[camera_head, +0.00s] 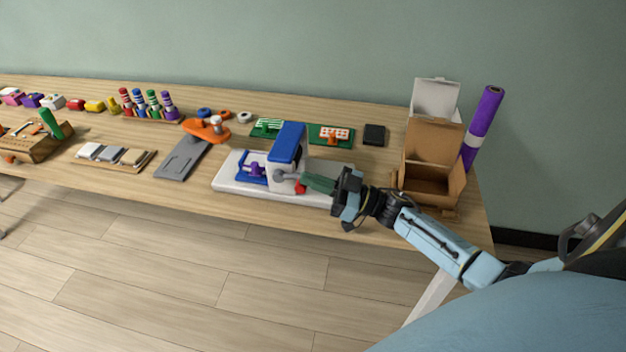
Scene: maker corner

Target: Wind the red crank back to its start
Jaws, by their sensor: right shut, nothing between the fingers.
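The winding device has a white base (232,181), a blue upright block (286,146) and a purple part (256,170) in a blue frame. A grey hub (283,175) sticks out of the block's right side. The red crank (299,188) shows only as a small red patch below and right of the hub. A dark green piece (318,182) runs from there to my right gripper; I cannot tell whose part it is. My right gripper (336,193) is shut and empty at the device's right end, close to the crank. Contact cannot be made out. My left gripper is out of view.
An open cardboard box (433,178) stands right of my right gripper, with a purple roll (483,125) behind it. A grey board with an orange piece (205,130) lies left of the device. Green boards (332,135) and a dark block (374,135) lie behind.

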